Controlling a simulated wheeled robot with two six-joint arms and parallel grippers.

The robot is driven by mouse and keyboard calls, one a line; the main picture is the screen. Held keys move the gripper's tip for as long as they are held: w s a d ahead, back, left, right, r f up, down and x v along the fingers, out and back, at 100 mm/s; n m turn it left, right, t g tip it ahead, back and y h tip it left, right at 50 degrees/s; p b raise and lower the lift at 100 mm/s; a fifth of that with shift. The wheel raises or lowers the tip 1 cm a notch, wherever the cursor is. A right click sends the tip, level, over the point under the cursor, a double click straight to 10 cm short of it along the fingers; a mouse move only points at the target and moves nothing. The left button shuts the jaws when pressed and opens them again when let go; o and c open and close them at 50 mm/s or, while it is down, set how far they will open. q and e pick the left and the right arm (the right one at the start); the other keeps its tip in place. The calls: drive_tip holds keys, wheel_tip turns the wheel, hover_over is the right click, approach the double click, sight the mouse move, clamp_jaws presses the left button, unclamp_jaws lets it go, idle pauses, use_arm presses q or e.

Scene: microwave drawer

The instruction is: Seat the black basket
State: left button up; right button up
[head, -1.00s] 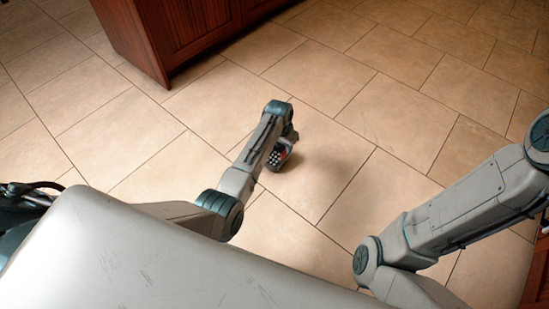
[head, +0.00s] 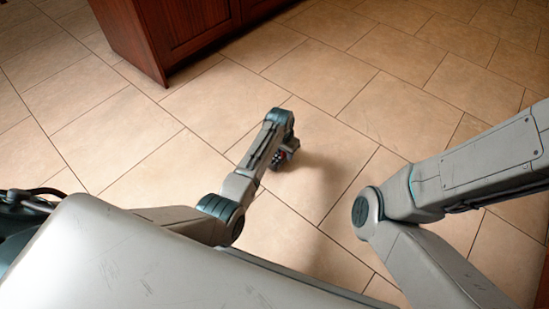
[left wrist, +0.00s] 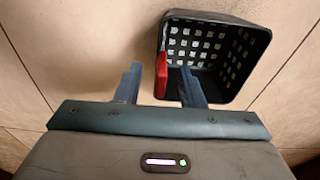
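The black basket (left wrist: 215,57) shows in the left wrist view with rows of pale holes in its walls and its open side facing that camera. A red grip (left wrist: 161,76) sits on its left edge. My left gripper (left wrist: 160,66) has its fingers apart, one on each side of the red grip. The right finger overlaps the basket's inside, and gaps show beside the grip. In the head view my left arm hides most of the basket, and only a speck of red shows by the left gripper (head: 284,153). My right gripper is outside the frames.
A dark red wooden cabinet (head: 180,35) stands at the upper left. Pale tiled floor (head: 400,110) lies open around my arms. Reddish wood (head: 542,285) shows at the lower right edge. My right arm crosses the right side.

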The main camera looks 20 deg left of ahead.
use_arm(q)
clamp_jaws()
drive_tip(key=shift+r, duration=0.1)
idle(0.3)
